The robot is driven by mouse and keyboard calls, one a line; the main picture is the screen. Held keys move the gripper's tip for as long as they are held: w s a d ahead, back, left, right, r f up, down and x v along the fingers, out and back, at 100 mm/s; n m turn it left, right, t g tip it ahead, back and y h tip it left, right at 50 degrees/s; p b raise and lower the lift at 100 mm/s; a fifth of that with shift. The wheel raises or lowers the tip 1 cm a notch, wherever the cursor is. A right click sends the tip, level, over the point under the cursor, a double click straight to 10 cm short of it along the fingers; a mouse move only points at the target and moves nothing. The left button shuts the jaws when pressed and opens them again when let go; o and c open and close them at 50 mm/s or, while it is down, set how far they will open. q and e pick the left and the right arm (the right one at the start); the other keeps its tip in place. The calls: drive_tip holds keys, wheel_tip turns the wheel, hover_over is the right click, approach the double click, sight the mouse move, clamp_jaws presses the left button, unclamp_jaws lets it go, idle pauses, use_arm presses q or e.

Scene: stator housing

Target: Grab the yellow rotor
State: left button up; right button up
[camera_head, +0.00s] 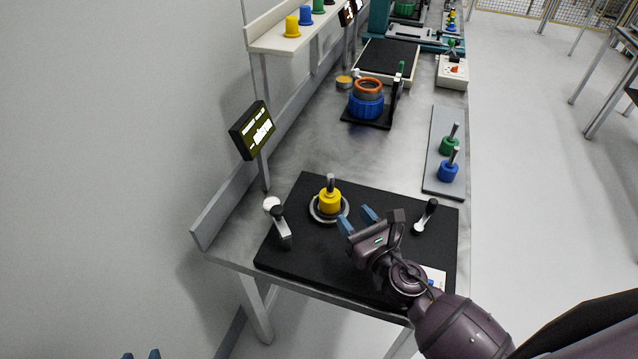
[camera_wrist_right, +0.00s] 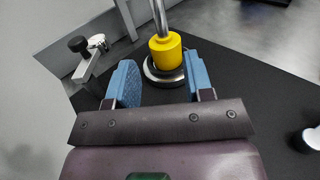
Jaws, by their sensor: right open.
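The yellow rotor (camera_head: 330,201) stands upright in a round metal ring on the black mat, its grey shaft pointing up. It also shows in the right wrist view (camera_wrist_right: 165,50), ahead of my fingers and towards the right finger. My right gripper (camera_head: 357,222) is open and empty, with blue fingertips just right of and nearer than the rotor in the head view. The fingers are apart from the rotor. My left gripper (camera_head: 141,355) shows only as two separated blue fingertips at the bottom edge of the head view, away from the table.
On the black mat (camera_head: 300,265), a black-knobbed clamp (camera_head: 282,228) stands left of the rotor and another lever (camera_head: 426,216) stands right. A grey tray (camera_head: 437,120) holds green and blue rotors. A small display (camera_head: 252,130) stands at the table's left side.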

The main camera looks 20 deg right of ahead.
sight(332, 186)
drive_tip(key=x, duration=0.5)
drive_tip(key=shift+w+a+r+p, duration=0.1)
drive_tip(key=shift+w+a+p, duration=0.05)
drive_tip(key=shift+w+p, duration=0.15)
drive_tip(key=x, duration=0.4)
drive_tip(key=shift+w+r+p, duration=0.1)
drive_tip(key=shift+r+p, duration=0.25)
drive_tip(key=shift+p, duration=0.05)
drive_tip(key=shift+w, duration=0.6)
clamp_jaws()
idle(0.4)
